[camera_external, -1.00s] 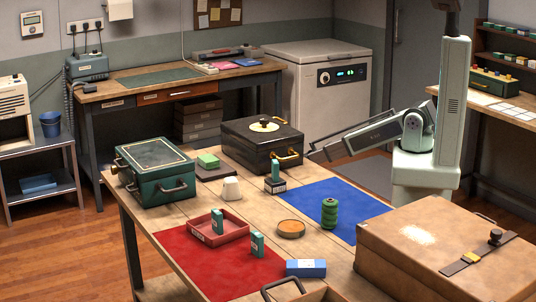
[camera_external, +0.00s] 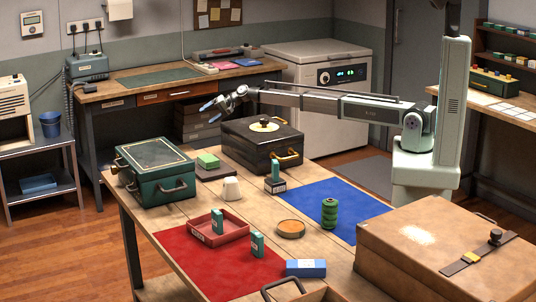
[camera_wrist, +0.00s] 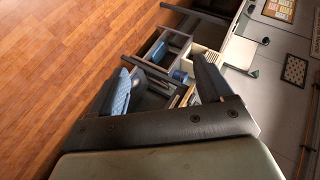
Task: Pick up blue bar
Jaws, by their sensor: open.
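The blue bar (camera_external: 306,267), a small blue and white block, lies at the front of the wooden table, by the right edge of the red mat. It is not visible in the wrist view. My gripper (camera_external: 211,111) is open and empty, high above the far part of the table, left of the black case. It is far from the blue bar. In the wrist view my gripper (camera_wrist: 160,76) shows its two fingers spread, with floor and shelving beyond them.
A red tray (camera_external: 219,232) with a green block stands on the red mat (camera_external: 200,270). A green block (camera_external: 257,245), a round orange-topped tin (camera_external: 291,229) and a green spool (camera_external: 329,213) stand nearby. A large tan case (camera_external: 450,250) fills the right. An open-topped box handle (camera_external: 284,286) rises in front.

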